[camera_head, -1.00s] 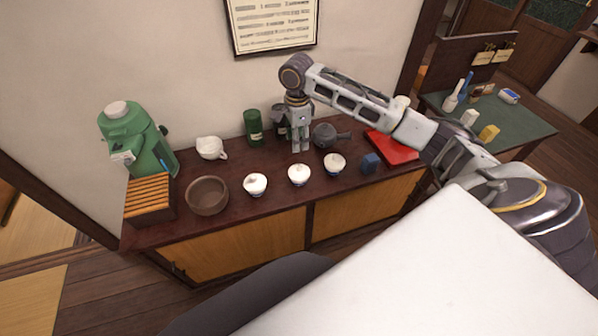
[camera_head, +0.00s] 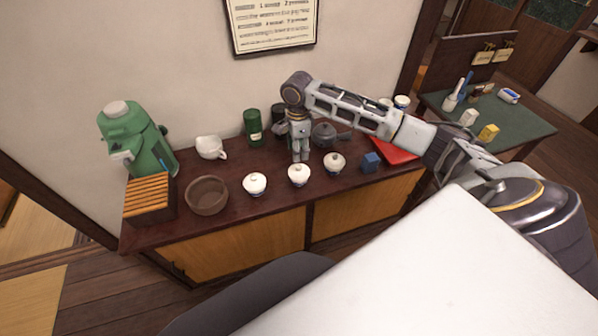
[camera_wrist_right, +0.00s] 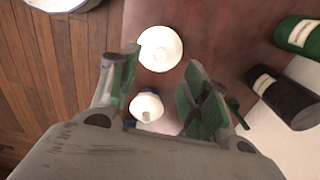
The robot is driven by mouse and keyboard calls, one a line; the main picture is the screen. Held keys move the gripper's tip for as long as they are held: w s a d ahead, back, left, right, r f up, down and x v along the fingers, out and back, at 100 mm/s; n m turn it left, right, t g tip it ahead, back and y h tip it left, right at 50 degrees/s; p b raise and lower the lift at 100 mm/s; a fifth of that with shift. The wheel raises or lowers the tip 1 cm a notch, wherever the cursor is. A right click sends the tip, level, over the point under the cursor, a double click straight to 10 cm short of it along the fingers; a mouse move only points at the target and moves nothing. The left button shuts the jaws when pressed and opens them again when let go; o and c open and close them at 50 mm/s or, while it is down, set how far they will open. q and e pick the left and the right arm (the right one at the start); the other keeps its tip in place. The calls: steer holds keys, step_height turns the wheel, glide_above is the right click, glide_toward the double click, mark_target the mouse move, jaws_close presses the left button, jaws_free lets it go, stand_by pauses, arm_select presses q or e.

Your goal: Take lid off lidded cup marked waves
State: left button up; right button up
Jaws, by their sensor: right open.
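Three white lidded cups stand in a row on the dark red cabinet top: a left one (camera_head: 255,184), a middle one (camera_head: 299,175) and a right one (camera_head: 334,164). Their marks are too small to read, so I cannot tell which bears waves. My right gripper (camera_head: 300,157) points down just behind and above the middle cup. In the right wrist view its fingers (camera_wrist_right: 160,92) are open, with a white lidded cup (camera_wrist_right: 146,106) showing between them and another (camera_wrist_right: 160,48) beyond. Nothing is held. My left gripper is out of view.
A brown bowl (camera_head: 207,195) and slatted wooden box (camera_head: 149,198) stand left, near a green dispenser (camera_head: 140,140). Behind are a white pitcher (camera_head: 211,147), a green canister (camera_head: 253,127) and a dark teapot (camera_head: 324,134). A blue block (camera_head: 371,161) and red tray (camera_head: 403,155) are right.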

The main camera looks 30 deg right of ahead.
mark_target(299, 166)
steer(key=shift+f, duration=1.6)
steer(key=shift+f, duration=0.1)
steer(key=shift+d+f, duration=0.2)
steer(key=shift+f, duration=2.3)
steer(key=shift+c, duration=0.5)
jaws_close()
